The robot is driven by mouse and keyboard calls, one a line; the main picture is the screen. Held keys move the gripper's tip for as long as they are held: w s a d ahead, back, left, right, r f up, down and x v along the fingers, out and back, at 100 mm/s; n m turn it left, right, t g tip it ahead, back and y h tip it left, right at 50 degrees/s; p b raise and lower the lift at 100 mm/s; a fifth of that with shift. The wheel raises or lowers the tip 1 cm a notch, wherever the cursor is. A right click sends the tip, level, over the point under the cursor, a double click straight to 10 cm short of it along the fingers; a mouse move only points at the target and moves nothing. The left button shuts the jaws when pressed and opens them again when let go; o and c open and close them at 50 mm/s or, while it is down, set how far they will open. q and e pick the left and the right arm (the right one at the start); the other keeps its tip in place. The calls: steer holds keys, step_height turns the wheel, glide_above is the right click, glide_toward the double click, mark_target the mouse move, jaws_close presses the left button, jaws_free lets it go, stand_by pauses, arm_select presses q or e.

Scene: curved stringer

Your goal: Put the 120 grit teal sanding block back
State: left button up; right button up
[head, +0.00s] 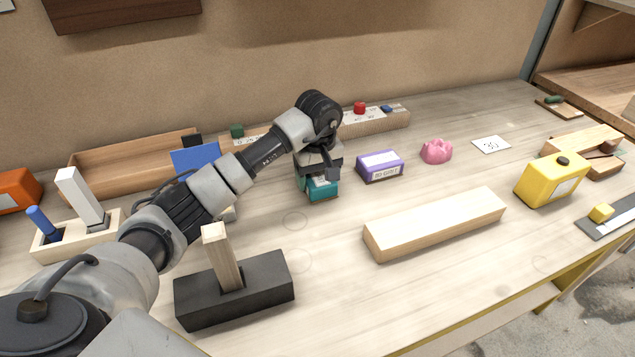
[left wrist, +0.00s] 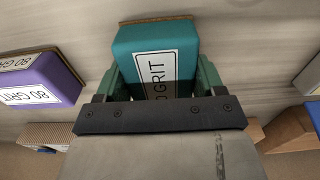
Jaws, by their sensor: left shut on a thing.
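The teal sanding block (head: 321,188) is between the fingers of my left gripper (head: 320,172), which is shut on it. In the left wrist view the teal block (left wrist: 155,55) shows a white label reading GRIT, its number partly hidden by my left gripper (left wrist: 158,90). In the head view the block is low over or on the bench; I cannot tell if it touches. A purple sanding block (head: 380,166) labelled 80 GRIT stands just right of it, also in the left wrist view (left wrist: 40,85). My right gripper is not in view.
A long pale wood bar (head: 435,223) lies in front on the bench (head: 330,290). A black block with a wooden post (head: 235,290) is near my left arm. A pink lump (head: 436,151), a card marked 30 (head: 491,144) and a yellow container (head: 550,182) are rightward. A wooden rack (head: 375,122) stands behind.

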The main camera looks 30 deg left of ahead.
mark_target(318, 175)
arm_select(q)
steer(key=shift+f, duration=0.2)
steer(key=o, duration=0.9)
step_height(318, 175, up, 12)
steer(key=shift+s+d+r, duration=0.1)
steer(key=shift+r, duration=0.05)
stand_by(0.4)
